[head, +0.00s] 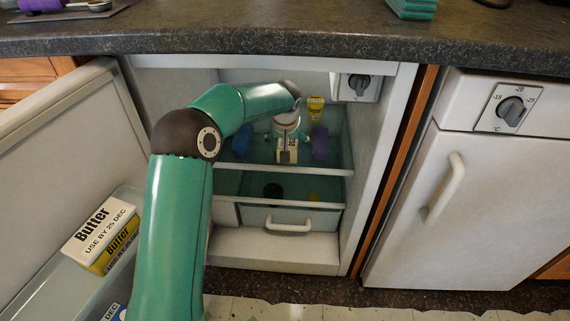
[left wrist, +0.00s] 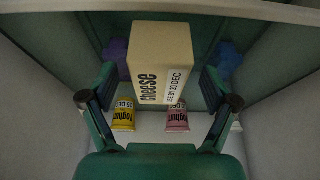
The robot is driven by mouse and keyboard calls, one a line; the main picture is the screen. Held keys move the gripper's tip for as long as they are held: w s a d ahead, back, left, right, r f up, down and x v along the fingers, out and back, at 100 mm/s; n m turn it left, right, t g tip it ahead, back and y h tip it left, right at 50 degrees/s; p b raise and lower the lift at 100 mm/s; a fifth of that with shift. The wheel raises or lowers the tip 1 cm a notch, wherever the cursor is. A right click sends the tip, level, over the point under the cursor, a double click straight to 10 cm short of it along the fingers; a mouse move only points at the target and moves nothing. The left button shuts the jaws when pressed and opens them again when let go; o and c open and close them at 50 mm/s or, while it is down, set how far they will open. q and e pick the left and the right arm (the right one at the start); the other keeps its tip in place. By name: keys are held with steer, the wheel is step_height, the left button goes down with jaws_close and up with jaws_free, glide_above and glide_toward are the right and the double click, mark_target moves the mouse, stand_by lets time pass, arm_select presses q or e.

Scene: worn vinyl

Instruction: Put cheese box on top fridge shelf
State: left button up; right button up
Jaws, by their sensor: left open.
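The cheese box (left wrist: 160,62) is a cream carton with black lettering. In the left wrist view it is between the two fingers of my left gripper (left wrist: 158,88), which are spread apart with a gap on each side. The box appears to stand on the greenish top shelf (head: 262,158) of the open fridge; its contact with the shelf is hard to make out. In the head view my left gripper (head: 287,138) is inside the fridge over this shelf and largely covers the box. My right gripper is not in view.
A yellow yoghurt (head: 315,107) and a pink yoghurt (left wrist: 177,118) stand behind the box. A blue item (head: 240,140) and a purple item (head: 320,143) flank the gripper. Butter (head: 105,228) sits in the open door's rack. The fridge's side walls are close.

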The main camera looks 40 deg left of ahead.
arm_select(q)
steer(key=s+d, duration=0.5)
steer(key=s, duration=0.3)
steer(key=s+d+f+m+g+h, duration=0.1)
steer(key=s+d+f+m+h, duration=0.15)
steer(key=s+d+f, duration=0.45)
steer(key=s+d+f+m+g+h, duration=0.1)
steer(key=s+d+f+h, duration=0.2)
steer(key=d+f, duration=0.8)
steer(key=s+d+f, duration=0.2)
steer(key=s+f, duration=0.2)
steer(key=s, duration=0.3)
steer(key=s+d+f+g, duration=0.1)
steer(key=s+d+f, duration=0.2)
steer(key=s, duration=0.4)
steer(key=shift+d+f+m+h+p, duration=0.35)
steer(key=shift+f+h, duration=0.1)
steer(key=shift+f, duration=0.15)
